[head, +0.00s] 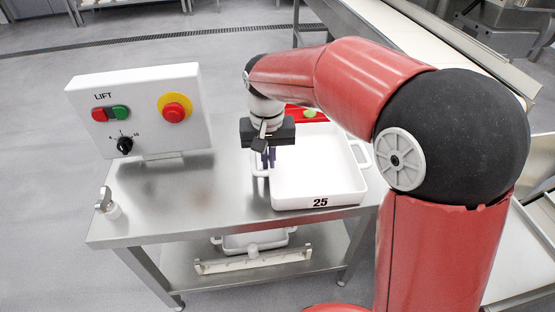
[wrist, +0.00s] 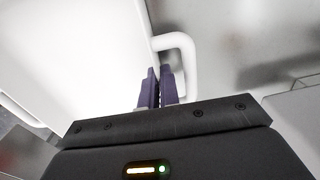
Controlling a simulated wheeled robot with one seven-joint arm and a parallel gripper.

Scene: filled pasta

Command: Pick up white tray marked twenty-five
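The white tray marked 25 (head: 318,187) sits on the right part of the steel table, its number on the near wall. It looks empty inside. It has a loop handle on its left and right sides; the left handle (wrist: 188,60) shows in the wrist view. My gripper (head: 264,160) points down at the tray's left side, by that handle. In the wrist view its purple fingers (wrist: 158,80) are close together, with the white tray wall running down between them. The fingertips' contact is partly hidden.
A control box marked LIFT (head: 140,108) stands at the back left of the steel table (head: 170,210). A small metal part (head: 107,204) is at its left edge. A red item (head: 300,115) lies behind the tray. Another white tray (head: 255,240) is on the lower shelf. The table's middle-left is clear.

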